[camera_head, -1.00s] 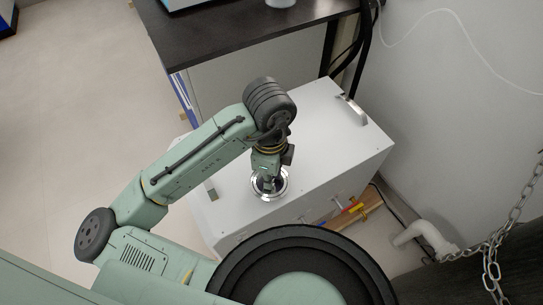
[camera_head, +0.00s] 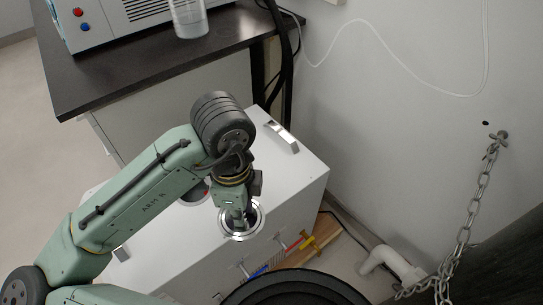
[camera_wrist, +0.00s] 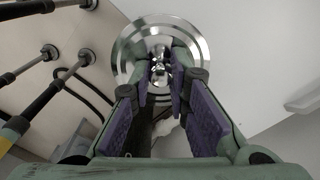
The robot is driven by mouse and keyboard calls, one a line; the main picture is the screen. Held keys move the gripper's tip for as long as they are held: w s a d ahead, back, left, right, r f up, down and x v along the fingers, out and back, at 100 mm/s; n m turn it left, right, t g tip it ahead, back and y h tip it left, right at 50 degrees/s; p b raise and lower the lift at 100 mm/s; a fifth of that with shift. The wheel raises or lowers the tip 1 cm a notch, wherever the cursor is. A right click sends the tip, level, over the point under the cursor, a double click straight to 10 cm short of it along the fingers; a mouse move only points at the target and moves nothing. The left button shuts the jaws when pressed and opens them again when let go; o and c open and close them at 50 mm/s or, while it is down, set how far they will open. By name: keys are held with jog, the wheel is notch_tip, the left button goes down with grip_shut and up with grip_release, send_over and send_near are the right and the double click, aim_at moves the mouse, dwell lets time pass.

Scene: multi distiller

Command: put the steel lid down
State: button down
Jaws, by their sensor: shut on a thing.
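The steel lid (camera_head: 256,222) is a shiny round disc with a stepped rim and a small central knob. It is over the front part of the white box's top (camera_head: 175,245). My gripper (camera_head: 236,210) points down from above with its fingers around the knob. In the wrist view the lid (camera_wrist: 127,62) lies beyond the purple finger pads of my gripper (camera_wrist: 160,80), which are shut on the knob. Whether the lid touches the box or hangs above it I cannot tell.
A metal handle (camera_head: 282,137) stands on the box's far right. Valves with red and yellow handles (camera_head: 308,243) stick out along its front. Behind is a dark table (camera_head: 140,80) with a clear beaker (camera_head: 188,18) and a control unit. A chain (camera_head: 470,220) hangs at right.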

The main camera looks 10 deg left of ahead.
jog(key=shift+w+d, duration=0.15)
jog(key=shift+d, duration=0.05)
jog(key=shift+w+d+r, duration=0.15)
jog(key=shift+w+r, duration=0.05)
jog(key=shift+w, duration=0.1)
jog(key=w+p, duration=0.1)
jog(key=w, duration=0.4)
jog(key=w+f+p, duration=0.1)
jog(key=w, duration=0.4)
jog(key=w+a+p, duration=0.1)
jog(key=w, duration=0.4)
jog(key=shift+w+a+f+p, duration=0.1)
jog(key=shift+w+f+p, duration=0.05)
jog(key=shift+f+p, duration=0.2)
jog(key=shift+w+f, duration=0.1)
jog(key=shift+f, duration=1.65)
jog(key=shift+f, duration=0.15)
jog(key=c, duration=1.5)
grip_release()
jog(key=shift+c, duration=0.2)
notch_tip(320, 180, up, 12)
